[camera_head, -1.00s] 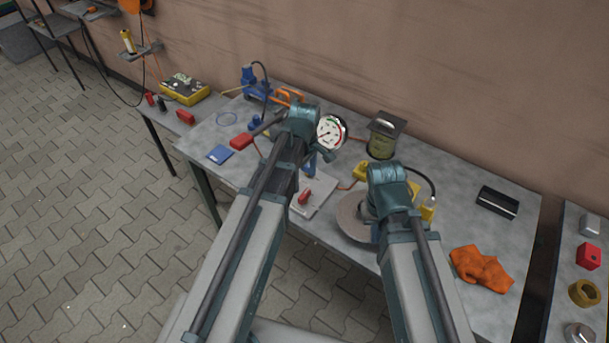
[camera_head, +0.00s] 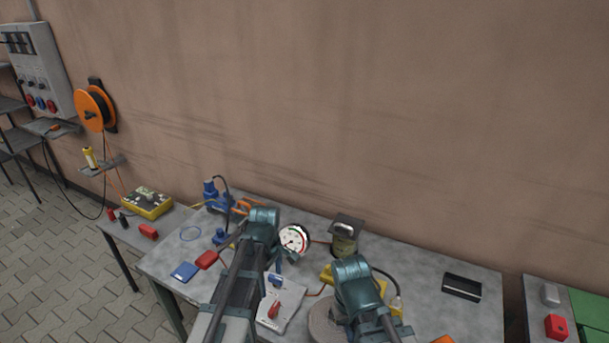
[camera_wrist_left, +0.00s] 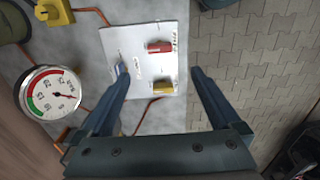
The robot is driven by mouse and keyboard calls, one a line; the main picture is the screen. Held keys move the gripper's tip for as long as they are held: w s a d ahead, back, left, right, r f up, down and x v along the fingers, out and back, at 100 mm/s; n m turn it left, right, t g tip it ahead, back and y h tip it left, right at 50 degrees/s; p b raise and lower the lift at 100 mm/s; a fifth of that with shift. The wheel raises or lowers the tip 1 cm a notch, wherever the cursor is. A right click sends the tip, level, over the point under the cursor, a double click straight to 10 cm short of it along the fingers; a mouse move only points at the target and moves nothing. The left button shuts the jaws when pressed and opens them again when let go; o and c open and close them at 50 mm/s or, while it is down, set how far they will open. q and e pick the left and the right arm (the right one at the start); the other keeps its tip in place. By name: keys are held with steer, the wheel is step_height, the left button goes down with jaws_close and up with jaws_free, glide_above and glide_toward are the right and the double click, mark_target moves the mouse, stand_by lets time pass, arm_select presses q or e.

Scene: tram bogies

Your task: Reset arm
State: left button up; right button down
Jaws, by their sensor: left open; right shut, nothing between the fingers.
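My left gripper (camera_wrist_left: 160,75) is open in the left wrist view, its two fingers apart over a light plate (camera_wrist_left: 115,45) with a red and a yellow part on it. Nothing is held between the fingers. In the head view my left wrist (camera_head: 262,225) is over the workbench, just left of a round dial gauge (camera_head: 294,238); its fingertips are hidden. My right gripper (camera_head: 355,285) is over the front of the bench, above a round grey disc (camera_head: 322,325). It is shut and empty, with its fingers mostly hidden behind the wrist.
The workbench (camera_head: 420,265) stands against a plain wall. A dark green can (camera_head: 344,238) and black tray (camera_head: 462,286) stand behind and right of my arms. A side table holds a yellow box (camera_head: 146,203). Paved floor (camera_head: 45,285) is left.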

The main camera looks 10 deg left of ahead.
arm_select(q)
steer(key=s+d+m+y, duration=0.1)
steer(key=s+d+m, duration=0.9)
steer(key=s+m, duration=0.4)
steer(key=m, duration=0.4)
steer(key=shift+d, duration=0.3)
